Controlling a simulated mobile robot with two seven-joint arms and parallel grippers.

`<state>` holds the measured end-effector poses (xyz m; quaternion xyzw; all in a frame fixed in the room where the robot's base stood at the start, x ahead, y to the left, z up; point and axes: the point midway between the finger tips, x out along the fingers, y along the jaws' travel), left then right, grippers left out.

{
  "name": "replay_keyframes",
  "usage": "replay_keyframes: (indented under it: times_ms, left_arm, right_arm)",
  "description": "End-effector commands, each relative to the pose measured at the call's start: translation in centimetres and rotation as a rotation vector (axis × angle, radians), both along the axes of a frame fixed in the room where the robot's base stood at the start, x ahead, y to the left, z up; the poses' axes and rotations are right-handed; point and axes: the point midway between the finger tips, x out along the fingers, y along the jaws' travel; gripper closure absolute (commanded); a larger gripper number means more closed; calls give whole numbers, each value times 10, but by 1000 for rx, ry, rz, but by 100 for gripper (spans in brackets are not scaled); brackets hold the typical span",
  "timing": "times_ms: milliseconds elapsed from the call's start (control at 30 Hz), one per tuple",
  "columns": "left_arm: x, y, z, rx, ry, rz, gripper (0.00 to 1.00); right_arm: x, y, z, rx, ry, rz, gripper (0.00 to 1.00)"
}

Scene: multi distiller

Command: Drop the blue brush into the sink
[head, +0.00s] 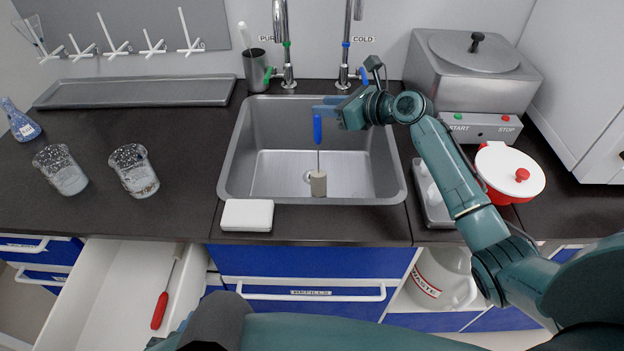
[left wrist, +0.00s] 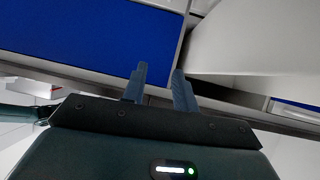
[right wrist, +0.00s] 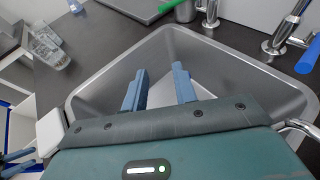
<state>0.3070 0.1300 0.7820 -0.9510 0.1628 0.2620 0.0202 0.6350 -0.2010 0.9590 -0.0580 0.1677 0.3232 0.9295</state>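The blue brush shows in the head view over the sink (head: 232,165). Its blue handle (head: 317,130) is upright just below my right gripper (head: 318,106), with a thin stem and a beige head (head: 318,184) pointing down near the drain. My right gripper's fingers stand apart in the right wrist view (right wrist: 160,80), with bare sink between them and no brush visible there. I cannot tell whether the brush head touches the sink floor. My left gripper (left wrist: 160,82) is open and empty in the left wrist view, low in front of the blue cabinet (left wrist: 85,40).
A white block (head: 247,215) lies at the sink's front edge. Two glasses (head: 134,171) stand on the left counter. Taps (head: 285,50) rise behind the sink. An open drawer (head: 100,290) holds a red-handled tool (head: 160,310). A red-and-white pot (head: 510,172) stands right.

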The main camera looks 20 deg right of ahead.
Motion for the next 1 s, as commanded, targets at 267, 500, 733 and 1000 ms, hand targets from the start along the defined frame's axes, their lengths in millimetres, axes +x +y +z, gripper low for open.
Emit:
replay_keyframes:
  times_ms: [267,500,733,1000]
  left_arm:
    - [1,-1,2,-5,1,6,71]
    - [1,-1,4,0,-1,6,71]
    - [1,-1,3,1,2,5,71]
    - [0,0,2,7,3,0,71]
  right_arm:
    - [-12,-10,5,-2,0,-1,72]
    - [-50,-40,23,-3,1,-2,72]
    - [-83,-65,38,-3,2,-1,72]
    - [-97,-76,46,-1,1,0,72]
